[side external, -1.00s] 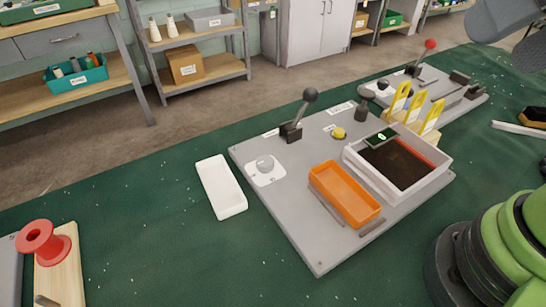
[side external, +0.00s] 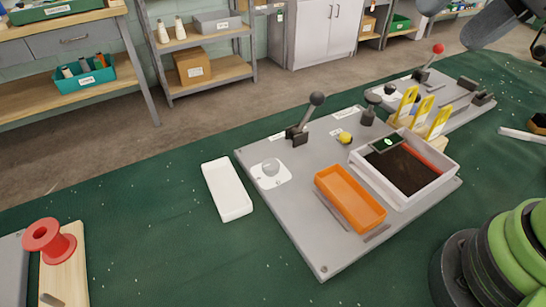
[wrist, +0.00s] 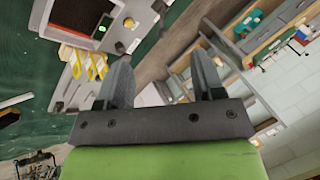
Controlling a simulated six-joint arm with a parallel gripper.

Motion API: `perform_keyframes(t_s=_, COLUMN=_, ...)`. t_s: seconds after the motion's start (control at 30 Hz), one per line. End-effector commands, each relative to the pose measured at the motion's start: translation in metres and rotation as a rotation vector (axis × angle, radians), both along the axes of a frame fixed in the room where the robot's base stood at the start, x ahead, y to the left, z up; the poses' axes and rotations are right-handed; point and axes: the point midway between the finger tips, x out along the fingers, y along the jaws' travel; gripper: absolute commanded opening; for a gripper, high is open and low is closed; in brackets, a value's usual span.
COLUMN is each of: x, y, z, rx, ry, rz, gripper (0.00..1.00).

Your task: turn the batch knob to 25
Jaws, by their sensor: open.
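A pale round knob (side external: 271,168) sits on a white dial plate (side external: 270,174) at the left of the grey panel (side external: 300,222). It looks like the batch knob, but its markings are too small to read. My gripper (wrist: 162,68) is open and empty in the wrist view, with its two grey fingers spread apart. In the side view only part of it shows at the top right corner, high above and well away from the knob.
The panel also carries a black lever (side external: 305,120), a yellow button (side external: 345,137), a black post knob (side external: 369,116), an orange tray (side external: 350,200) and a white-rimmed box (side external: 452,170). Yellow upright pieces (side external: 407,102) stand behind. A white tray (side external: 227,190) lies left of the panel.

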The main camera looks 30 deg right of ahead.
Motion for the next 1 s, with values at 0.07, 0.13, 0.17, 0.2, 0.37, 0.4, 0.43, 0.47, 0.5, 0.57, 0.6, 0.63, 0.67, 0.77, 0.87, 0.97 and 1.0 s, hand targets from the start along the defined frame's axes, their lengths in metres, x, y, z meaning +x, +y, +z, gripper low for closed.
perform_keyframes(t_s=0.07, x=0.028, y=0.008, z=-0.006, rx=0.052, ry=0.086, rz=-0.058, gripper=0.62)
perform_keyframes(t_s=0.13, x=0.05, y=0.015, z=-0.015, rx=0.095, ry=0.158, rz=-0.116, gripper=0.62)
perform_keyframes(t_s=0.17, x=0.059, y=0.018, z=-0.019, rx=0.112, ry=0.188, rz=-0.142, gripper=0.62)
perform_keyframes(t_s=0.2, x=0.072, y=0.023, z=-0.027, rx=0.134, ry=0.231, rz=-0.176, gripper=0.62)
perform_keyframes(t_s=0.37, x=0.117, y=0.042, z=-0.067, rx=0.206, ry=0.399, rz=-0.319, gripper=0.62)
perform_keyframes(t_s=0.4, x=0.127, y=0.047, z=-0.079, rx=0.221, ry=0.439, rz=-0.356, gripper=0.62)
perform_keyframes(t_s=0.43, x=0.134, y=0.051, z=-0.09, rx=0.23, ry=0.472, rz=-0.384, gripper=0.62)
perform_keyframes(t_s=0.47, x=0.14, y=0.055, z=-0.1, rx=0.238, ry=0.504, rz=-0.413, gripper=0.62)
perform_keyframes(t_s=0.5, x=0.147, y=0.06, z=-0.114, rx=0.249, ry=0.542, rz=-0.45, gripper=0.62)
perform_keyframes(t_s=0.57, x=0.156, y=0.067, z=-0.135, rx=0.262, ry=0.597, rz=-0.5, gripper=0.62)
perform_keyframes(t_s=0.6, x=0.16, y=0.071, z=-0.148, rx=0.267, ry=0.63, rz=-0.532, gripper=0.62)
perform_keyframes(t_s=0.63, x=0.163, y=0.073, z=-0.156, rx=0.271, ry=0.651, rz=-0.555, gripper=0.62)
perform_keyframes(t_s=0.67, x=0.165, y=0.075, z=-0.165, rx=0.274, ry=0.67, rz=-0.575, gripper=0.62)
perform_keyframes(t_s=0.77, x=0.169, y=0.081, z=-0.185, rx=0.28, ry=0.719, rz=-0.624, gripper=0.62)
perform_keyframes(t_s=0.87, x=0.17, y=0.085, z=-0.196, rx=0.284, ry=0.744, rz=-0.651, gripper=0.62)
perform_keyframes(t_s=0.97, x=0.17, y=0.087, z=-0.204, rx=0.284, ry=0.751, rz=-0.659, gripper=0.62)
perform_keyframes(t_s=1.0, x=0.17, y=0.089, z=-0.208, rx=0.283, ry=0.751, rz=-0.659, gripper=0.62)
